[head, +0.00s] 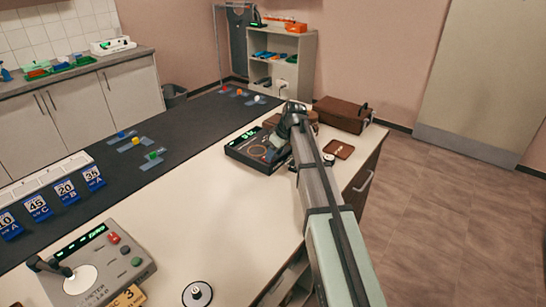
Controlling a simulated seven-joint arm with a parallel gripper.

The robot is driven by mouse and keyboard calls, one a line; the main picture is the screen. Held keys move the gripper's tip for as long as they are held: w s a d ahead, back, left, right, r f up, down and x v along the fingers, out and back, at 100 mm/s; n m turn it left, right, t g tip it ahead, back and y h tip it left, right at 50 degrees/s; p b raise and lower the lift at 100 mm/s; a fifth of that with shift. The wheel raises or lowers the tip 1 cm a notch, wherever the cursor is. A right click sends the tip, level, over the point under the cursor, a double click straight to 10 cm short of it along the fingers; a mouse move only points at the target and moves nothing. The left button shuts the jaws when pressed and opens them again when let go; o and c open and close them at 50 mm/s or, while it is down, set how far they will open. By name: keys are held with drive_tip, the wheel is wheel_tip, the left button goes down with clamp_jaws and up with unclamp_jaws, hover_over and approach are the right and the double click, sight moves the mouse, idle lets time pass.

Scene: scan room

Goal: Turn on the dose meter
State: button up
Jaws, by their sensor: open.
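A grey box-shaped device (112,268) stands on the near left of the white counter. The word "METER" is partly readable on its front. It has a lit green display, a red button (114,238), a green button (137,262), a round white plate and a black lever-like part. A second, dark device (245,150) with a lit green display sits farther back. I cannot tell for certain which one is the dose meter. My gripper (275,146) is open, over the right part of the dark device. My arm hides some of that device, and I cannot tell whether they touch.
A brown case (342,114) and a small brown tray (338,149) lie right of my arm. A dark mat (110,160) with numbered blue cards (66,192) runs along the left. The counter's middle is clear.

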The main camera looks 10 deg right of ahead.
drive_tip(key=shift+x, duration=1.1)
clamp_jaws()
